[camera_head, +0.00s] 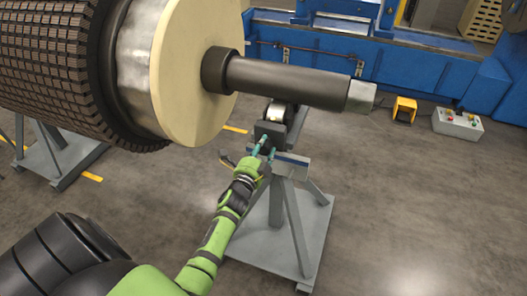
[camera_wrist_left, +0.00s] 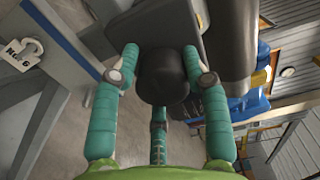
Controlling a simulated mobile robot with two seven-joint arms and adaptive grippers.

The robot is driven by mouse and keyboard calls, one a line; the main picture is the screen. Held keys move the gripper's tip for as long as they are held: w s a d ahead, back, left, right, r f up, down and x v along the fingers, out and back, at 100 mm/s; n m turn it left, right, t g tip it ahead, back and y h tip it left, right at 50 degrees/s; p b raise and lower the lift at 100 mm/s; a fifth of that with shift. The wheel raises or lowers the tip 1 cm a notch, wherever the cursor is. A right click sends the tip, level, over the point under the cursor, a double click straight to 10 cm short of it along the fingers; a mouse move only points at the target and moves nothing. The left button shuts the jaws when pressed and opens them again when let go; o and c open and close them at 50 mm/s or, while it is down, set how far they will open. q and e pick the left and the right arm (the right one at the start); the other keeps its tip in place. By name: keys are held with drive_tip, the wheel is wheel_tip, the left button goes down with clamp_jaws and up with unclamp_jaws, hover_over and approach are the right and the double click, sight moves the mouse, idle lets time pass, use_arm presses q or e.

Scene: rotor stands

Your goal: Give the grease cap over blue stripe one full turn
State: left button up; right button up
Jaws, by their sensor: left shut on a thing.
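The rotor stand (camera_head: 291,168) is grey, with a thin blue stripe (camera_head: 293,157) along its crossbar and a dark bearing block on top. The grease cap (camera_wrist_left: 162,78) is a dark round knob on the block's face in the left wrist view; in the head view it is too small and covered to make out. My left gripper (camera_head: 265,145) reaches the block from the front. Its teal fingers, also in the left wrist view (camera_wrist_left: 161,85), are shut on the cap from its sides. My right gripper is not in view.
The large rotor (camera_head: 45,60) and its dark shaft (camera_head: 290,80) lie above the stand and gripper. A tag (camera_wrist_left: 22,50) marked No. 6 is at left in the wrist view. A yellow pedal (camera_head: 404,108) and a control box (camera_head: 458,123) are on the floor at right.

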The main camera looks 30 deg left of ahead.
use_arm(q)
drive_tip(key=m, duration=0.2)
drive_tip(key=m+b, duration=0.1)
drive_tip(key=m, duration=0.2)
drive_tip(key=shift+a+r+m+b, duration=0.2)
drive_tip(key=shift+a+m+b, duration=0.1)
drive_tip(key=shift+b, duration=0.1)
drive_tip(key=m, duration=0.4)
drive_tip(key=shift+w+r+m+b, duration=0.1)
drive_tip(key=shift+r+m+b, duration=0.2)
drive_tip(key=shift+b, duration=0.1)
drive_tip(key=m, duration=0.4)
drive_tip(key=shift+d+r, duration=0.15)
drive_tip(key=shift+r, duration=0.05)
drive_tip(key=m+p, duration=0.1)
drive_tip(key=m, duration=0.4)
drive_tip(key=shift+w+d, duration=0.1)
drive_tip(key=shift+m, duration=0.4)
drive_tip(key=shift+f, duration=0.1)
drive_tip(key=o, duration=1)
drive_tip(key=shift+o, duration=0.5)
drive_tip(key=shift+d, duration=0.1)
drive_tip(key=shift+d+f, duration=0.1)
drive_tip(key=shift+f, duration=0.05)
